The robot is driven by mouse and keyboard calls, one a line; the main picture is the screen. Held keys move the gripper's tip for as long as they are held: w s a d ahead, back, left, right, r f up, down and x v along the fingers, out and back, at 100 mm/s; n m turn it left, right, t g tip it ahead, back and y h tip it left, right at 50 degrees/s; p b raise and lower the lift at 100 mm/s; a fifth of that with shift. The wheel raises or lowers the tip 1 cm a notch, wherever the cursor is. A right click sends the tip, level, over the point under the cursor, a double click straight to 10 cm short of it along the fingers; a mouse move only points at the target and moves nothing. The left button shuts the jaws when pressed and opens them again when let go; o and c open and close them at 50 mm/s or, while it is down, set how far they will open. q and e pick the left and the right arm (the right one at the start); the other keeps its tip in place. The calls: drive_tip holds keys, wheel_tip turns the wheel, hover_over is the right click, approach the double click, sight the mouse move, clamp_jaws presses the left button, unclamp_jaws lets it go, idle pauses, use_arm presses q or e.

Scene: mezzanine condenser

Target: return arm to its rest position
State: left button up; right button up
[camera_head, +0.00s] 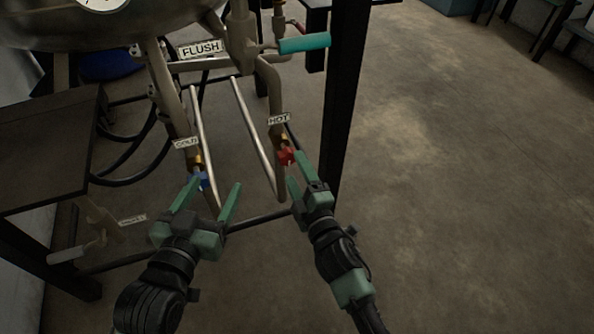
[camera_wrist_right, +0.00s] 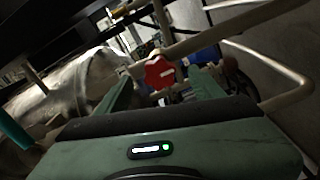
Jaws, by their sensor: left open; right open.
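My left gripper (camera_head: 205,207) is open, with its green fingers apart near the blue valve handle (camera_head: 200,180) under the COLD label (camera_head: 186,143). I cannot tell whether its left finger touches that handle. My right gripper (camera_head: 297,187) is open just below the red valve handle (camera_head: 286,156) under the HOT label (camera_head: 279,119). In the right wrist view the red handle (camera_wrist_right: 159,72) shows beyond and between the two green fingers (camera_wrist_right: 163,88), with nothing held. Whether they touch it is unclear.
A metal vessel (camera_head: 110,28) hangs above with pipes below it. A black post (camera_head: 343,100) stands close to my right gripper. A dark table (camera_head: 45,150) is at left. The floor (camera_head: 460,190) at right is clear.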

drive_tip(key=shift+d, duration=0.1)
